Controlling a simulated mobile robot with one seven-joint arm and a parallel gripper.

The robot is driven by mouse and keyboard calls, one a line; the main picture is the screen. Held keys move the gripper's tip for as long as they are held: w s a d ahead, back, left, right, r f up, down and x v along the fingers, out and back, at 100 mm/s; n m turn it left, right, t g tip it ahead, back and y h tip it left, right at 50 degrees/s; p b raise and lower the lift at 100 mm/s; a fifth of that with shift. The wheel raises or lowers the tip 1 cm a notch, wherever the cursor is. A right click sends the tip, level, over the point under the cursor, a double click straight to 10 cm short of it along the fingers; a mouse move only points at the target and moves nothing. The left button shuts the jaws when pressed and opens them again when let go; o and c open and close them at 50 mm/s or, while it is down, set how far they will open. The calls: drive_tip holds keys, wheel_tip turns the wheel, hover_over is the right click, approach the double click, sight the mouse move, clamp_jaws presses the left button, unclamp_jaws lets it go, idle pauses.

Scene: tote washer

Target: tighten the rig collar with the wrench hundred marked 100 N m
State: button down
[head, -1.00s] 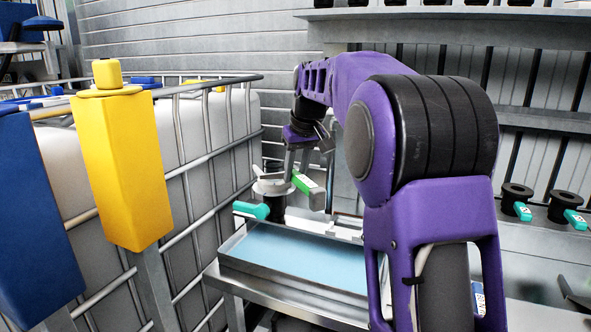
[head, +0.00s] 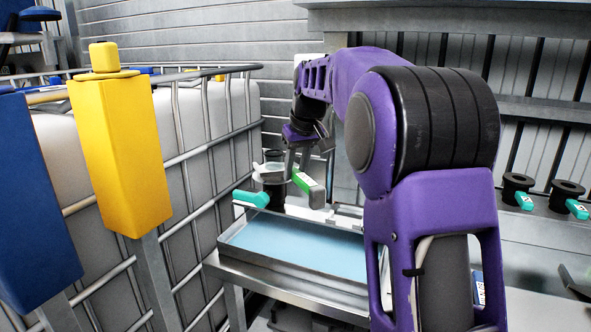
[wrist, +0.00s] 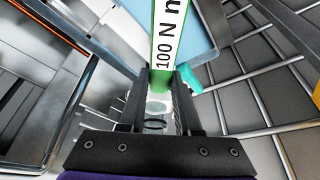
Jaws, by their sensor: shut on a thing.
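My gripper (head: 297,163) is shut on a green wrench with a white label (head: 309,186), over the back of a blue-floored tray. In the wrist view the wrench (wrist: 166,40) extends away from between the fingers (wrist: 160,88), and its label reads "100 N m". A teal handle (head: 250,198) sticks out left of the fitting; teal also shows in the wrist view (wrist: 193,78).
The metal tray (head: 232,262) lies below my gripper. A caged white tank (head: 205,135) stands to the left, with yellow (head: 122,150) and blue (head: 35,215) posts before it. Black fittings with teal handles (head: 516,187) stand on the right shelf. My own arm hides the centre right.

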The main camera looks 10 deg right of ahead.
drive_tip(key=shift+f+b, duration=0.6)
drive_tip(key=shift+f, duration=0.3)
drive_tip(key=shift+s+a+m+h+p, duration=0.1)
drive_tip(key=shift+a+m+h+p, duration=0.2)
drive_tip(key=shift+a+m, duration=0.75)
drive_tip(key=shift+a, duration=0.2)
drive_tip(key=shift+a+m+h+p, duration=0.3)
drive_tip(key=shift+a+m+p, duration=0.2)
drive_tip(key=shift+a+m, duration=0.4)
drive_tip(key=shift+a, duration=0.15)
